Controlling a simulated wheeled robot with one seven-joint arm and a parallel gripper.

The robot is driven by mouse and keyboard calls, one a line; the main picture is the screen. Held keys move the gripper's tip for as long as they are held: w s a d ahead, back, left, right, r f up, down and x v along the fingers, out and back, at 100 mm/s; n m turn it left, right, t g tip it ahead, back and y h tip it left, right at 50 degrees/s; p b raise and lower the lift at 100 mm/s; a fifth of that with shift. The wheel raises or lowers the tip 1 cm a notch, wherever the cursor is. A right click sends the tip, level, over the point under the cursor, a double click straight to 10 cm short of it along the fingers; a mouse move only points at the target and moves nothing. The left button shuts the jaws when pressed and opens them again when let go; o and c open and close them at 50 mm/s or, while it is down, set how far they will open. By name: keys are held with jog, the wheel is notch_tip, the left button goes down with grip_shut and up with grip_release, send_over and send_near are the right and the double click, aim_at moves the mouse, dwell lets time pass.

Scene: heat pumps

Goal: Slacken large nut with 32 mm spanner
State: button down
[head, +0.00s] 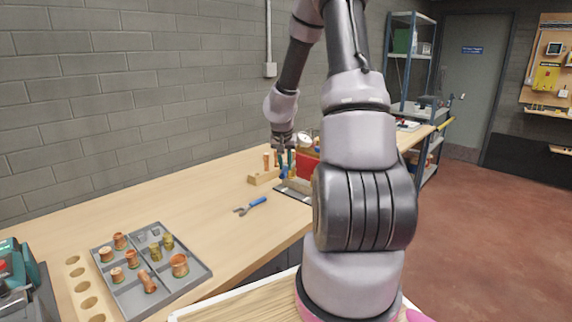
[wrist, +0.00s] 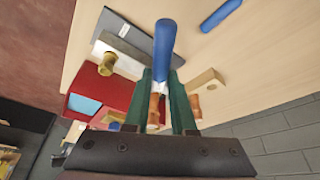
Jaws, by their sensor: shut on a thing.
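My gripper (wrist: 164,98) is shut on a blue-handled tool (wrist: 164,45), whose handle stands out beyond the green fingers. The tool's working end is hidden, so I cannot tell whether it is the 32 mm spanner. In the head view my gripper (head: 283,150) is over the far part of the bench. A brass fitting (wrist: 107,63) sits left of the fingers beside a grey plate, apart from the tool. I cannot tell whether it is the large nut. A second blue-handled tool (head: 252,206) lies on the bench, and its handle shows in the wrist view (wrist: 222,12).
A red box (head: 307,165) stands near my gripper, partly behind my arm. A wooden block (head: 262,178) with copper pieces is beside it. A grey tray (head: 204,274) of copper and brass fittings lies at the near left. The bench middle (head: 190,205) is clear.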

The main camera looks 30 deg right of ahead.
jog(key=shift+d, duration=0.15)
jog(key=shift+d+x, duration=0.1)
jog(key=shift+x, duration=1.25)
jog(key=shift+d+x, duration=0.15)
jog(key=shift+x, duration=1.2)
jog(key=shift+a+r, duration=0.1)
jog(key=shift+r, duration=0.05)
jog(key=shift+w+d, duration=0.2)
jog(key=shift+w, duration=0.05)
jog(key=shift+w+d, duration=0.25)
jog(key=shift+w, duration=0.15)
jog(key=shift+w+d, duration=0.1)
jog(key=shift+w+d, duration=0.3)
jog(key=shift+w, duration=0.05)
